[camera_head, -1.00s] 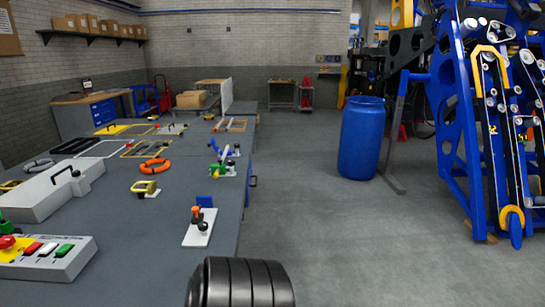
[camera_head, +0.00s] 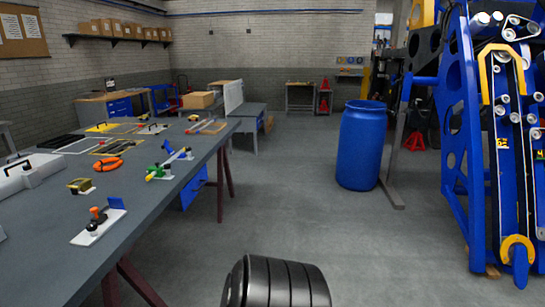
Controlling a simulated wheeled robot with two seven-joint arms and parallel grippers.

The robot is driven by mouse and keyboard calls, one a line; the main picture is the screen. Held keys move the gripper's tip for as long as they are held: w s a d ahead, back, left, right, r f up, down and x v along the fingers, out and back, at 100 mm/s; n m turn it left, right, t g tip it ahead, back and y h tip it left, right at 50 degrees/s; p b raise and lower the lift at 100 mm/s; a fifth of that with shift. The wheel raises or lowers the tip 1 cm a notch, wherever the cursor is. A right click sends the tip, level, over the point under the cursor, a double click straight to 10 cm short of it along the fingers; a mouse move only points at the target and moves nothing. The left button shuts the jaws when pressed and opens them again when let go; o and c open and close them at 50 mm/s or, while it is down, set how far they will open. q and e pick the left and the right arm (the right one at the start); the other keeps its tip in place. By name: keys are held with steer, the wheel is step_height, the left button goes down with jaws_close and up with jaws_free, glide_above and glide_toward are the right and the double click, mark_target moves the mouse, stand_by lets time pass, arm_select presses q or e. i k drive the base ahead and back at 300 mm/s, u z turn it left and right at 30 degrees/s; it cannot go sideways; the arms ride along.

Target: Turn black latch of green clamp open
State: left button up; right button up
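A small green clamp (camera_head: 157,170) stands near the right edge of the grey table (camera_head: 150,213). A light bar runs from it up and to the right. Small black parts show beside it, but at this size I cannot tell which is the latch or how it is turned. Neither of my grippers is in view. Only a black ribbed part, probably of my arm, shows at the bottom centre, well away from the clamp.
A blue barrel (camera_head: 361,146) and a blue machine frame (camera_head: 463,150) stand right. The floor between is clear.

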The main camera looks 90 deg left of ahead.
mark_target(168, 166)
steer(key=u, duration=3.3)
